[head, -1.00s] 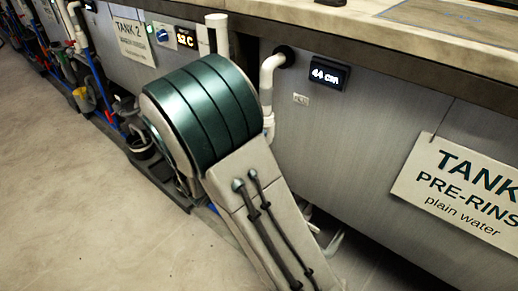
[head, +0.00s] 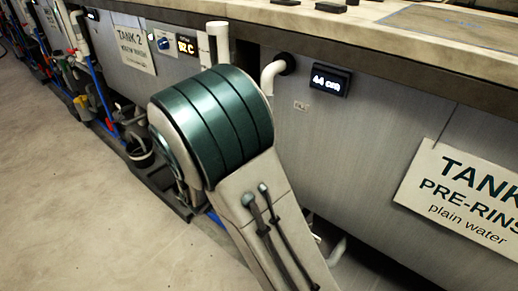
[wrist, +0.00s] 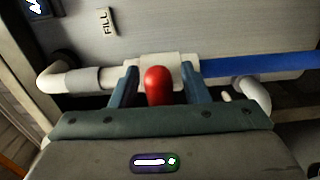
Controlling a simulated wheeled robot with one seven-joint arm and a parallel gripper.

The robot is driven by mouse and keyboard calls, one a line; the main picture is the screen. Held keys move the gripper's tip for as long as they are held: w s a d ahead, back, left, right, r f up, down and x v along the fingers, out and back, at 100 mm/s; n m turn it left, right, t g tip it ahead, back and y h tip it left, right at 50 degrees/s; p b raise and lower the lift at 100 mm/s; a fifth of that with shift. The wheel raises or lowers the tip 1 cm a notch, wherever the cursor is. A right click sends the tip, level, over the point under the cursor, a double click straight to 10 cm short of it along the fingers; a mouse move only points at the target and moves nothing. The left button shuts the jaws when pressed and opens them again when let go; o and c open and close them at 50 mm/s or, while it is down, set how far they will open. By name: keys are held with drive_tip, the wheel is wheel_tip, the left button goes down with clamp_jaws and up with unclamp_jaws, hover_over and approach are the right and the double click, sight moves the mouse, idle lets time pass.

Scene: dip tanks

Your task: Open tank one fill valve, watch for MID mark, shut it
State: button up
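The fill valve's red handle (wrist: 158,86) shows in the wrist view on a white pipe body, under a tag reading FILL (wrist: 107,21). My gripper (wrist: 160,80) is open, with one finger on each side of the handle and a gap visible on both sides. The handle points toward the camera. In the head view, my arm hides the valve and gripper. A level display (head: 330,80) on the tank front reads 44 cm. The pre-rinse tank sign (head: 462,195) is cut off at the right edge. No MID mark can be made out.
A blue pipe (wrist: 260,63) runs right of the valve, and a white elbow pipe (wrist: 65,78) lies left. The Tank 2 sign (head: 133,45) and a temperature display (head: 187,45) are farther left. Open floor (head: 70,200) lies at the left.

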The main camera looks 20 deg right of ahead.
drive_tip(key=p+v, duration=0.2)
drive_tip(key=v, duration=1.1)
drive_tip(key=shift+s+a, duration=0.25)
drive_tip(key=shift+a, duration=0.1)
drive_tip(key=s+d+r+m+g+y+p, duration=0.55)
drive_tip(key=s+d+r+g+p, duration=0.55)
drive_tip(key=r+p, duration=0.25)
wheel_tip(320, 180, up, 15)
drive_tip(key=s+a+m+t+y+p, duration=0.1)
drive_tip(key=s+t+y+p, duration=0.1)
drive_tip(key=y+p, duration=0.7)
drive_tip(key=t+p, duration=0.1)
drive_tip(key=p, duration=0.2)
drive_tip(key=shift+s+a+t, duration=0.2)
drive_tip(key=shift+a+t, duration=0.2)
